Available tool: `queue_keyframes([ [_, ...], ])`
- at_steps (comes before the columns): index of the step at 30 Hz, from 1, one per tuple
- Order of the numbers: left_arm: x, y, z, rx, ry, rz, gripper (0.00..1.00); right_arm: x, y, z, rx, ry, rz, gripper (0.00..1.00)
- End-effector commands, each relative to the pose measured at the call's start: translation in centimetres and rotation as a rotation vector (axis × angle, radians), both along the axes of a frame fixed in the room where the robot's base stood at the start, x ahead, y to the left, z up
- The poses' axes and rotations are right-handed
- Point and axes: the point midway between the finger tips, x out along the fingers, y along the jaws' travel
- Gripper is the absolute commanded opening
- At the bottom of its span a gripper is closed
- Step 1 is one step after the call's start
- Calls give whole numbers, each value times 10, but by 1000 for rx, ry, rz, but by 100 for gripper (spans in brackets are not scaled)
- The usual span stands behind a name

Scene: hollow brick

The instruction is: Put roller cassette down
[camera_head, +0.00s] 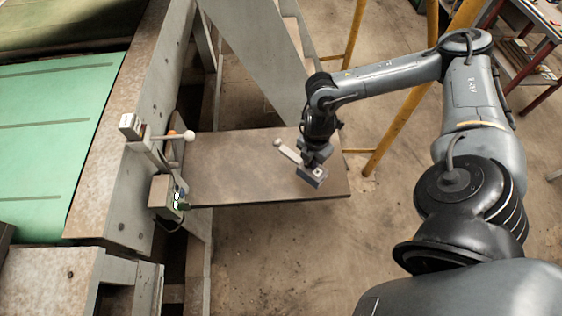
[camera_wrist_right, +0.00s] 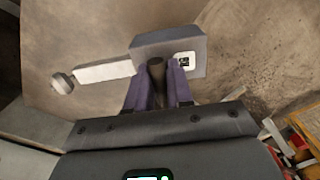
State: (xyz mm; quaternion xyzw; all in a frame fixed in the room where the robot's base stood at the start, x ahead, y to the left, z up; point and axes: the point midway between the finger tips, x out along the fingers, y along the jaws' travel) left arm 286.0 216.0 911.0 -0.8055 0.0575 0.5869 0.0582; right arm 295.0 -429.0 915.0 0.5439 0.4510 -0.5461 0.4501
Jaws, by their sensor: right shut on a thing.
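The roller cassette is a grey block (camera_head: 310,177) with a pale arm and a small roller (camera_head: 277,142) at its end. My right gripper (camera_head: 316,160) comes down from above and is shut on it. In the right wrist view the two purple-grey fingers (camera_wrist_right: 158,88) close around a dark post beside the cassette's block (camera_wrist_right: 168,50); its arm points left. The block bears a small white label. The cassette is over the brown table plate (camera_head: 235,165), toward its right end. I cannot tell whether it touches the plate. My left gripper is not in view.
Left of the plate stands a conveyor frame with a green belt (camera_head: 55,125). A lever with a white ball knob (camera_head: 189,135) and a grey box (camera_head: 165,196) are on its side. Yellow posts (camera_head: 395,110) stand to the right. The plate's left and middle are clear.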

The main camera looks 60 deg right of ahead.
Motion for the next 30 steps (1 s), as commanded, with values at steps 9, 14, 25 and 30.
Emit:
queue_keyframes([
  [9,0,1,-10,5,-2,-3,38,64,-5,-39,4,-3,-2,0],
  [14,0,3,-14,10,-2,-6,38,86,-8,-52,2,-1,-2,0],
  [25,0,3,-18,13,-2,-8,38,98,-10,-67,1,1,0,0],
  [30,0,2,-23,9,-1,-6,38,97,-10,-88,1,2,-1,0],
])
